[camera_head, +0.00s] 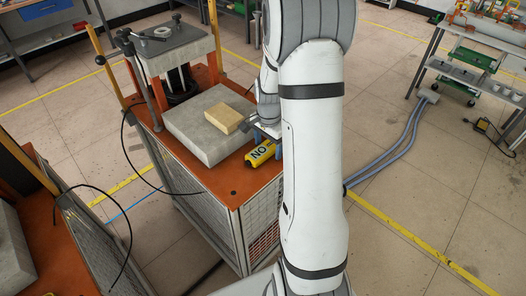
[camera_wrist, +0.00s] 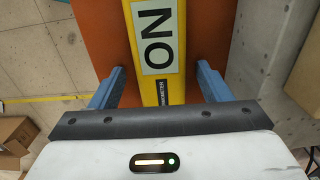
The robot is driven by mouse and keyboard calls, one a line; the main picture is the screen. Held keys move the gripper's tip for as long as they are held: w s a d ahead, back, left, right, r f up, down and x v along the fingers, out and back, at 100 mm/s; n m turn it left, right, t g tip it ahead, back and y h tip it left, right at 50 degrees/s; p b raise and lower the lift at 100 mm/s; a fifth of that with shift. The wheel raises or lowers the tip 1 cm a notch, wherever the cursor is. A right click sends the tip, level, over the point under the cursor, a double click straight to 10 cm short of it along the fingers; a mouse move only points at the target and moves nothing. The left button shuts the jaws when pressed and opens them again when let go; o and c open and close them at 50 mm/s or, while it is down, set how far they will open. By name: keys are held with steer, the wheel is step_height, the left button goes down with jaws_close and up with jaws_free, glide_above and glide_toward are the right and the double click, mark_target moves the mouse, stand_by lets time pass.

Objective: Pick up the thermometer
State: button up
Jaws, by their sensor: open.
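The thermometer is a yellow bar-shaped device (camera_head: 259,153) with a pale display reading "ON". It lies on the orange top of the cabinet, near its right edge. In the wrist view the thermometer (camera_wrist: 161,45) runs upright through the middle of the picture. My gripper (camera_wrist: 160,85) is open, with one blue finger on each side of the thermometer and a visible gap on both sides. In the head view my gripper (camera_head: 267,143) is at the thermometer, partly hidden by my arm. Whether the fingers reach down to the orange surface is unclear.
A grey concrete block (camera_head: 198,135) with a tan brick (camera_head: 226,118) on it stands beside the thermometer on the orange cabinet top (camera_head: 225,186). A press-like machine (camera_head: 170,45) stands behind. A black cable (camera_head: 130,140) hangs at the left.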

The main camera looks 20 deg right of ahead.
steer(key=shift+c, duration=0.3)
steer(key=c, duration=1.1)
steer(key=shift+r, duration=0.1)
